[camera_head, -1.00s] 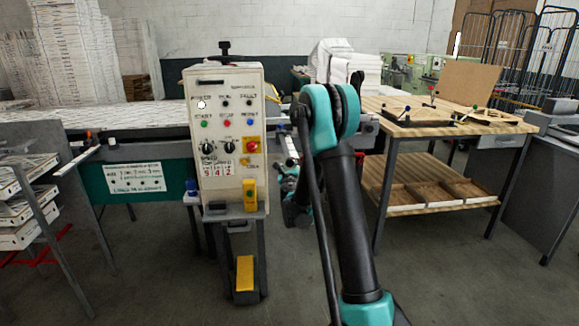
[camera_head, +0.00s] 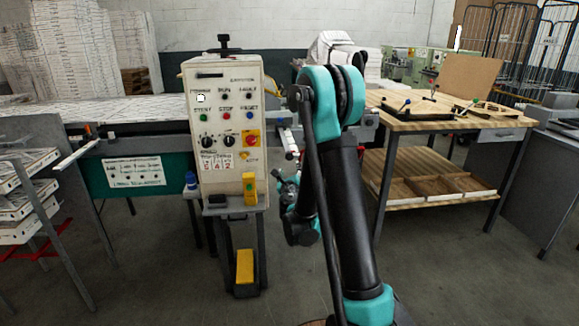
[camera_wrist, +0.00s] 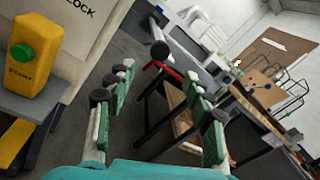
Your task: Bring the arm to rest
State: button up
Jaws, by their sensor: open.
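My arm stands in the middle of the head view, teal and black, with its elbow raised and its far part mostly hidden behind the upper link. My gripper (camera_wrist: 158,112) shows in the wrist view with its green-and-white fingers spread apart. It is open, and nothing is between the fingers. In the head view the wrist end (camera_head: 298,222) hangs low beside the right side of the cream control console (camera_head: 226,150). The fingers look clear of the console, but the exact gap is hard to tell.
The console's yellow start box (camera_wrist: 33,52) is close on the left in the wrist view. A wooden workbench (camera_head: 440,122) with a lower shelf stands at right. A rack of trays (camera_head: 30,190) is at left. Grey floor is open in front.

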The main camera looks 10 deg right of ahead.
jog(key=shift+s, duration=0.6)
jog(key=s+d+f+m+g+h, duration=0.15)
jog(key=s+d+m+g, duration=0.25)
jog(key=s+d+m, duration=0.55)
jog(key=s+d+f+m+g+h, duration=0.1)
jog(key=s+d+m+g+h, duration=0.15)
jog(key=s+m, duration=0.8)
jog(key=s+a+f+m+g+y, duration=0.3)
jog(key=s+f+m, duration=0.1)
jog(key=s+m, duration=0.5)
jog(key=s+a+f+m+g+y, duration=0.3)
jog(key=s+f+m+g, duration=0.1)
jog(key=s+m, duration=0.5)
jog(key=shift+a+f+m, duration=0.15)
jog(key=shift+f+m, duration=0.05)
jog(key=shift+m, duration=0.8)
